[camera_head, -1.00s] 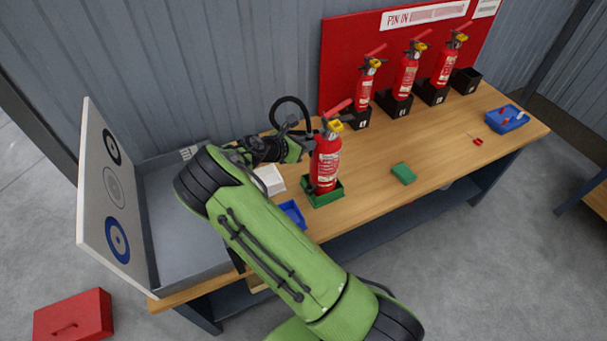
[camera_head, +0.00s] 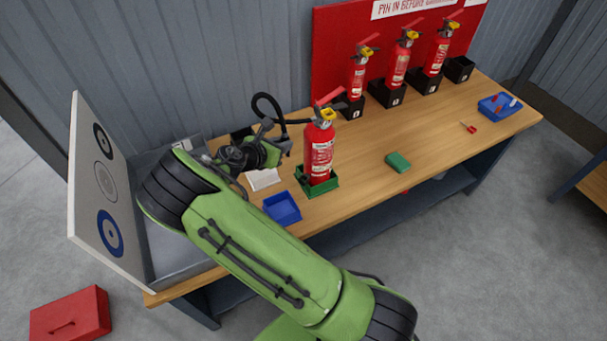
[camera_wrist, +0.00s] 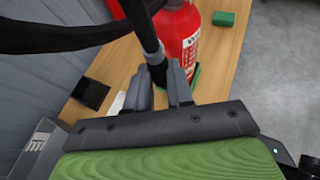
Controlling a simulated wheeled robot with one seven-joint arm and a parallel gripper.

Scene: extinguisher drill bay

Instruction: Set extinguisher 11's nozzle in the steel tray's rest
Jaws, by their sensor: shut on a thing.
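A red extinguisher (camera_head: 319,152) with a yellow tag stands upright in a green holder (camera_head: 322,187) on the bench; its number is not readable. It also shows in the wrist view (camera_wrist: 182,35). Its black hose (camera_head: 262,101) loops up and over to my gripper (camera_head: 283,148), just left of the extinguisher. In the wrist view my gripper (camera_wrist: 168,84) is shut on the black nozzle (camera_wrist: 153,60), held above the bench. The grey steel tray (camera_head: 166,252) is at the bench's left end, partly hidden by my arm. I cannot make out its rest.
A target board (camera_head: 100,190) stands along the tray's left side. A blue bin (camera_head: 282,208) and a white item (camera_head: 263,179) lie near the green holder. A green block (camera_head: 398,162) is to the right. Several extinguishers stand at the back. A red case (camera_head: 70,316) is on the floor.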

